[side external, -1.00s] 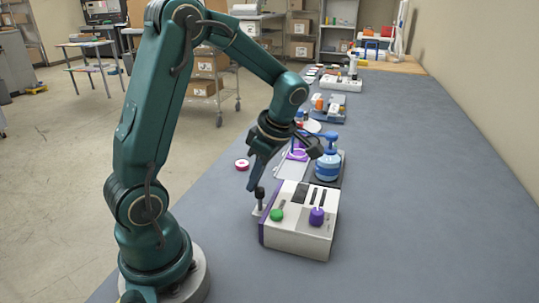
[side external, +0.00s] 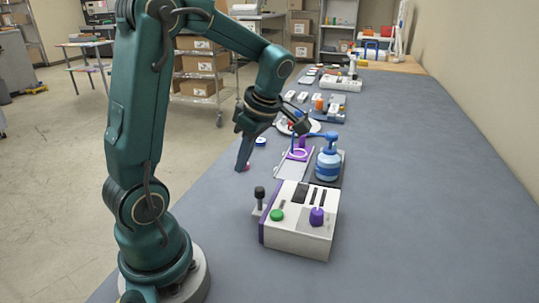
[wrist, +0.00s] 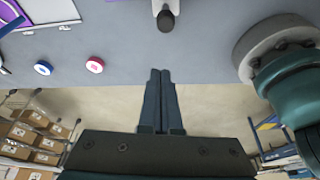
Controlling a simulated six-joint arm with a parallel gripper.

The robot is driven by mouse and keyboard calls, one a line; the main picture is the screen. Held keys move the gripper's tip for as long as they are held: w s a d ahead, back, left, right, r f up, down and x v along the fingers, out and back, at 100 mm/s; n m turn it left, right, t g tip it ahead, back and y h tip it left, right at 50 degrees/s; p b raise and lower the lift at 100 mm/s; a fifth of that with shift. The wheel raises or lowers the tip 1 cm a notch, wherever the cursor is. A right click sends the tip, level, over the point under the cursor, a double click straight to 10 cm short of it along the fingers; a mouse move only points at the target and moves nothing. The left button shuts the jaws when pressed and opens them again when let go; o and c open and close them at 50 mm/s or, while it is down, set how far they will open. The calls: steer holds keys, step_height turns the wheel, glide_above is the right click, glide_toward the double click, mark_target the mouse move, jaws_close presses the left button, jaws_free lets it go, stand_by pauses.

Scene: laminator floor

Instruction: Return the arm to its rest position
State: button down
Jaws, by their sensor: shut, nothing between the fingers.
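My gripper (side external: 241,168) is shut with nothing between its fingers. In the side view it hangs above the left edge of the table, left of the white laminator (side external: 295,240) and behind it. In the wrist view the closed fingers (wrist: 161,72) point toward the table edge. The black-knobbed lever (wrist: 166,20) of the machine shows at the top of the wrist view, apart from the fingertips. The laminator also has a green knob (side external: 277,215) and a purple knob (side external: 317,216).
A blue pump bottle (side external: 328,162) stands on a dark tray behind the laminator. A pink roll (wrist: 95,65) and a blue roll (wrist: 43,68) lie near the table edge. The right side of the table (side external: 430,210) is clear. Shelves with boxes (side external: 203,63) stand beyond the table's left edge.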

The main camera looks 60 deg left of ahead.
steer(key=d+r+m+t, duration=0.1)
steer(key=d+r+t, duration=0.1)
steer(key=d+r, duration=0.45)
steer(key=s+d+f+m+t+h, duration=0.1)
steer(key=s+d+m+t, duration=0.1)
steer(key=m, duration=1)
steer(key=s+d+f+m+t+h, duration=0.1)
steer(key=s+d+m+t+h, duration=0.1)
steer(key=d+m+t, duration=0.2)
steer(key=shift+d+m, duration=1.65)
steer(key=shift+m, duration=2.45)
steer(key=c, duration=1.5)
jaws_free()
steer(key=shift+c, duration=0.2)
